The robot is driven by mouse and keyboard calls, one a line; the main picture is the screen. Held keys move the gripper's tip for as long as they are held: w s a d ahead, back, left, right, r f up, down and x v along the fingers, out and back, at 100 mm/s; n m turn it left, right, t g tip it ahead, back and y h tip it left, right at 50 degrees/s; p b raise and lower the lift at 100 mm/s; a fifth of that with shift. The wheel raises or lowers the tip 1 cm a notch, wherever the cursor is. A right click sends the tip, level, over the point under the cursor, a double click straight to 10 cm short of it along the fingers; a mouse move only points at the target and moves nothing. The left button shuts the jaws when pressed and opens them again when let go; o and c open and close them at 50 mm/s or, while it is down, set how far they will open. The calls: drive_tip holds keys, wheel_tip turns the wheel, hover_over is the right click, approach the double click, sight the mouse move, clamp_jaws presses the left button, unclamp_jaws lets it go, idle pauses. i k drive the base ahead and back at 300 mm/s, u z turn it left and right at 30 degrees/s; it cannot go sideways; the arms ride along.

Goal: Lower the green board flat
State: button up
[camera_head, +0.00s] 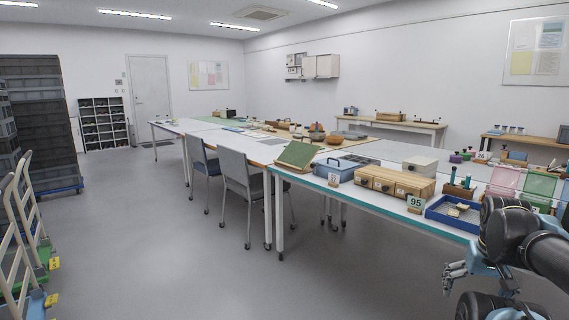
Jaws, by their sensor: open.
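A green board (298,154) with a tan edge stands tilted on the near end of the long table (388,195), left of a blue case. What props it is hidden. My gripper (453,272) is at the lower right, beside the table's near edge and below the tabletop. It is open and empty, well to the right of the green board and apart from it.
Along the table stand the blue case (338,171), a wooden drawer box (393,182), a blue tray (440,215), and upright pink (503,181) and green (537,187) see-through panels. Chairs (236,172) stand at the left side. The floor (150,240) left of them is clear.

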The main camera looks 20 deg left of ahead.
sight(297, 155)
drive_tip(key=u, duration=1.35)
drive_tip(key=i, duration=1.05)
drive_tip(key=z, duration=0.4)
